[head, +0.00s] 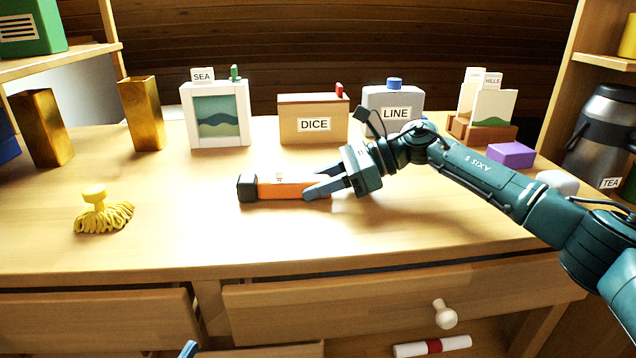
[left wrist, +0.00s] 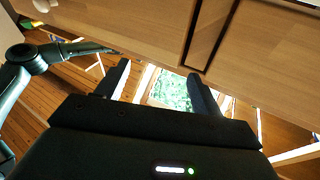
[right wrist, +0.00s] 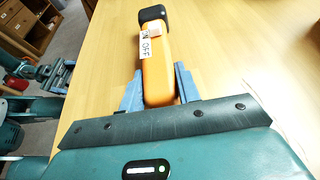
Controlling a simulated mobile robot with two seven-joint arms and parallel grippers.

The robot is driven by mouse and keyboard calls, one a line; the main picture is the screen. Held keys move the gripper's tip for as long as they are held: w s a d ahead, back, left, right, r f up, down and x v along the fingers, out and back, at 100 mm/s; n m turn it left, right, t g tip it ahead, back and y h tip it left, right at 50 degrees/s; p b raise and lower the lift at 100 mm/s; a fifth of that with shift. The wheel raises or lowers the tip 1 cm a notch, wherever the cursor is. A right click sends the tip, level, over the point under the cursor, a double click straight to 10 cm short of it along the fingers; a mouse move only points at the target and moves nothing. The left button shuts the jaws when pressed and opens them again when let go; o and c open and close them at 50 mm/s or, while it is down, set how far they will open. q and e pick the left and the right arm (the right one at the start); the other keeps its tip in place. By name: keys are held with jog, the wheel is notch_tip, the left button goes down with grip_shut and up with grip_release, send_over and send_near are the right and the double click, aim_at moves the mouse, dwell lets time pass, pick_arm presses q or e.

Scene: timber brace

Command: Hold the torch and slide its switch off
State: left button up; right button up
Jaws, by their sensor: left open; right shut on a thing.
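The orange torch (head: 290,190) with a black head lies on the desk top, its head pointing left. My right gripper (head: 322,188) is shut on the torch's body; in the right wrist view its fingers stand on both sides of the torch (right wrist: 158,80). A small white switch (head: 279,176) sits on top near the head. An ON/OFF label (right wrist: 145,48) shows there, with the switch seemingly by the ON end. My left gripper (left wrist: 160,85) is open and empty, below the desk top facing the drawer fronts; only its tip shows at the head view's bottom edge.
A yellow string mop head (head: 103,215) lies on the left of the desk. Boxes marked SEA, DICE (head: 313,120) and LINE stand along the back. A purple block (head: 511,154) and a TEA flask (head: 600,130) are at the right.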

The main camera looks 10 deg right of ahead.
jog(key=shift+f, duration=0.1)
dwell(0.6)
jog(key=o, duration=1.1)
jog(key=shift+o, duration=0.2)
